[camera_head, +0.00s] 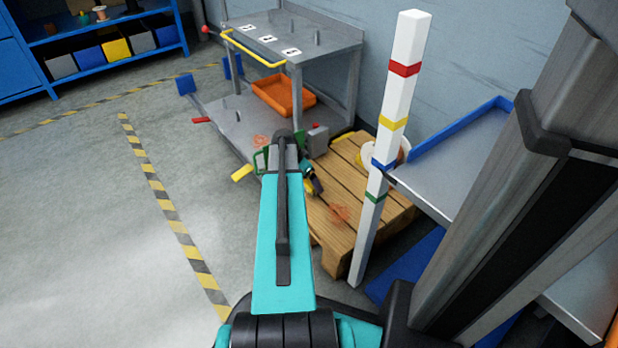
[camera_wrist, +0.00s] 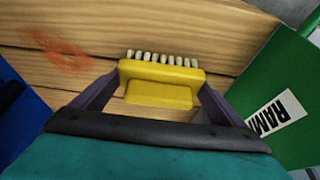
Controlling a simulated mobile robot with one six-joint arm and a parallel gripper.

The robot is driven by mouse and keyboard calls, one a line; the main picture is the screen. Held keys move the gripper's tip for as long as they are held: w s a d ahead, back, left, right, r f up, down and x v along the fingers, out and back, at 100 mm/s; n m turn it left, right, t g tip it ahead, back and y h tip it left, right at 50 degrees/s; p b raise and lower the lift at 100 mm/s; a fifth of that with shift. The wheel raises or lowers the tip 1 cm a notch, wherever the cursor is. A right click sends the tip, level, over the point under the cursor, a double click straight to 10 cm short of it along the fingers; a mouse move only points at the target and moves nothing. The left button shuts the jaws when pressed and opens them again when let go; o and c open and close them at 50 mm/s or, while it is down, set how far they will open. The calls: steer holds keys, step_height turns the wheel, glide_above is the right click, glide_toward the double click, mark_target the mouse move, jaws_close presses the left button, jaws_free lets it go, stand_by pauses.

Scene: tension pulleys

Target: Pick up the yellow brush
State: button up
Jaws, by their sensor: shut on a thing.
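The yellow brush (camera_wrist: 160,82) shows in the wrist view, with a row of pale bristles along its far edge. My gripper (camera_wrist: 158,92) has a finger on each side of it and is shut on its yellow body. Wooden planks (camera_wrist: 215,35) lie behind the brush; I cannot tell whether it touches them. In the head view my gripper (camera_head: 312,184) is partly hidden behind my arm, low over the wooden pallet (camera_head: 375,215), and the brush cannot be made out there.
A green box (camera_wrist: 285,85) lettered "RAM" stands close at the right in the wrist view. A white post (camera_head: 398,90) with coloured bands rises beside the pallet. A grey cart (camera_head: 335,45) with an orange tray (camera_head: 284,95) stands behind. The floor at left is clear.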

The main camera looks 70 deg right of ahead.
steer(key=shift+r+p, duration=0.4)
steer(key=shift+r, duration=0.35)
steer(key=shift+p+v, duration=0.75)
steer(key=shift+v, duration=0.45)
steer(key=w+a+p, duration=0.2)
steer(key=w+a, duration=0.1)
steer(key=a, duration=0.4)
steer(key=w+a+p, duration=0.2)
steer(key=w+a, duration=0.1)
steer(key=a, duration=0.4)
steer(key=shift+r, duration=0.5)
steer(key=shift+w, duration=0.15)
